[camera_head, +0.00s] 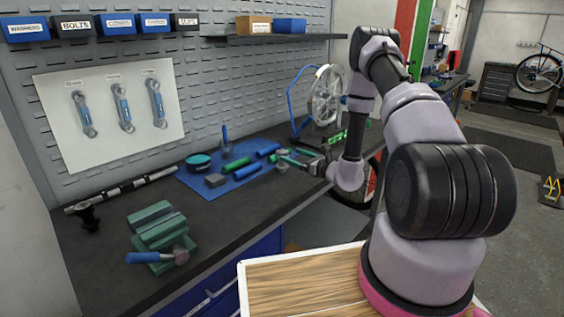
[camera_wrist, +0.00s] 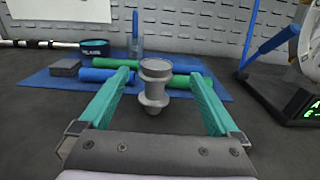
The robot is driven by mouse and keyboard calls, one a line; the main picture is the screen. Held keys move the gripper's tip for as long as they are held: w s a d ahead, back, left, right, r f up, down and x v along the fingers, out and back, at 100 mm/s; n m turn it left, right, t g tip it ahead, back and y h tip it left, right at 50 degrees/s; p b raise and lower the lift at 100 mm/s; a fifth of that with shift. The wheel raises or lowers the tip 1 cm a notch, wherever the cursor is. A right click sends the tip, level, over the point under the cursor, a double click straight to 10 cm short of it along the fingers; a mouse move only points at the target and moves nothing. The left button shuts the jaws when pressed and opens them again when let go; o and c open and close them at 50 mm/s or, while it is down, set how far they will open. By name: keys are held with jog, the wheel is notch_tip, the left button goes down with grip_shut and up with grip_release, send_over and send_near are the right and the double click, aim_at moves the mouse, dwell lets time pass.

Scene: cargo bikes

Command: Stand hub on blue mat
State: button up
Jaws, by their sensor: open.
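The grey metal hub (camera_wrist: 156,86) stands upright on the dark bench just in front of the blue mat's near edge in the wrist view. In the head view the hub (camera_head: 282,168) is small beside my gripper, near the mat's right end. My gripper (camera_wrist: 160,74) is open, its teal fingers either side of the hub with gaps showing. It also shows in the head view (camera_head: 285,157). The blue mat (camera_wrist: 215,91) lies behind the hub; in the head view the mat (camera_head: 226,187) is along the pegboard wall.
The mat holds a green roll (camera_head: 236,164), blue rolls (camera_head: 247,170), a grey block (camera_head: 215,180), a round tin (camera_head: 199,162) and an upright blue tool (camera_head: 225,138). A wheel stand (camera_head: 327,98) is to the right. A green vise (camera_head: 157,226) and a hammer (camera_head: 150,257) are at left.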

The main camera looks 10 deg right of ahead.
aim_at(278, 151)
jog(key=x, duration=0.3)
jog(key=shift+w+a, duration=0.15)
jog(key=shift+w, duration=0.05)
jog(key=shift+f+x, duration=0.2)
jog(key=shift+x, duration=2.55)
jog(key=shift+s+a, duration=0.15)
jog(key=shift+a, duration=0.05)
grip_shut()
